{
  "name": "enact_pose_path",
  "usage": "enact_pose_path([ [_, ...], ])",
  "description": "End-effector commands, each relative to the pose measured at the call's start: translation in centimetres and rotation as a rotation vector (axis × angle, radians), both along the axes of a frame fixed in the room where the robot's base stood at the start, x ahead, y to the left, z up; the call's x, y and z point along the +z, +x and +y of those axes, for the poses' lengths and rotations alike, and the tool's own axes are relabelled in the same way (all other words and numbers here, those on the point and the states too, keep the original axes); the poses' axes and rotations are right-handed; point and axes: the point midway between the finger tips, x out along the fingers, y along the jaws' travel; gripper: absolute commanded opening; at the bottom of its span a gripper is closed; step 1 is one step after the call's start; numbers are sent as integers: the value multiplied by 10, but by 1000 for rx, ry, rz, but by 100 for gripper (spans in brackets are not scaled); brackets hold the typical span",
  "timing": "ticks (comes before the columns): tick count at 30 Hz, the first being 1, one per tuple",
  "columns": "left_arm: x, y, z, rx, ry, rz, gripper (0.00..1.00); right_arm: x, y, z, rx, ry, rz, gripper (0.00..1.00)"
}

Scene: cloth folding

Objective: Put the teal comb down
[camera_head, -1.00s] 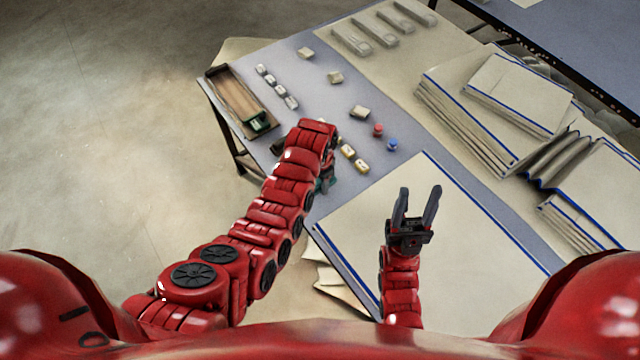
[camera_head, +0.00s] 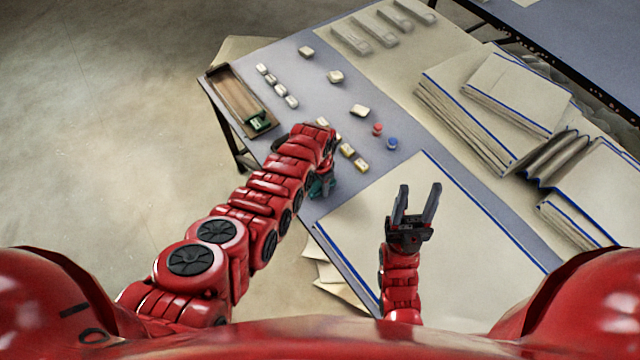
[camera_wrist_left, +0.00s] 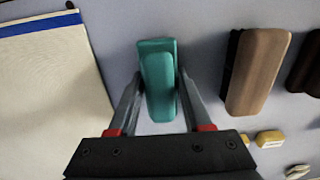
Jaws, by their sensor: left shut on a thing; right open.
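The teal comb (camera_wrist_left: 158,80) is between the fingers of my left gripper (camera_wrist_left: 160,100) in the left wrist view, and the fingers are shut on it. In the head view, a bit of the teal comb (camera_head: 320,187) shows beside my left gripper (camera_head: 326,180), low over the table's near left part; the arm hides most of both. I cannot tell whether the comb touches the table. My right gripper (camera_head: 415,205) is open and empty above the large cream cloth with a blue edge.
The grey-blue table (camera_head: 310,80) holds a brown tray (camera_head: 238,98) with a green item at the left. A brown block (camera_wrist_left: 256,72) lies right of the comb in the wrist view. The cream cloth (camera_head: 350,230) and folded stacks (camera_head: 465,120) take up the right side. Small white blocks lie behind.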

Motion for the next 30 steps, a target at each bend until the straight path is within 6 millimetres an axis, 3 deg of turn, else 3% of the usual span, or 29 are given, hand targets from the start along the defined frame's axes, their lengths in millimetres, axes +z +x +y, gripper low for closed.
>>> enact_pose_path([
  [6,-4,0,0,0,0,0,0,-5,0,0,0,0,0,50],
  [7,-3,0,0,0,0,0,54,-3,0,0,0,0,0,50],
  [11,-2,0,0,0,0,0,78,-2,0,0,0,0,0,50],
  [23,2,0,0,0,0,0,79,1,0,0,0,0,0,50],
  [30,21,3,0,-1,-1,-5,79,4,0,0,0,0,0,50],
])
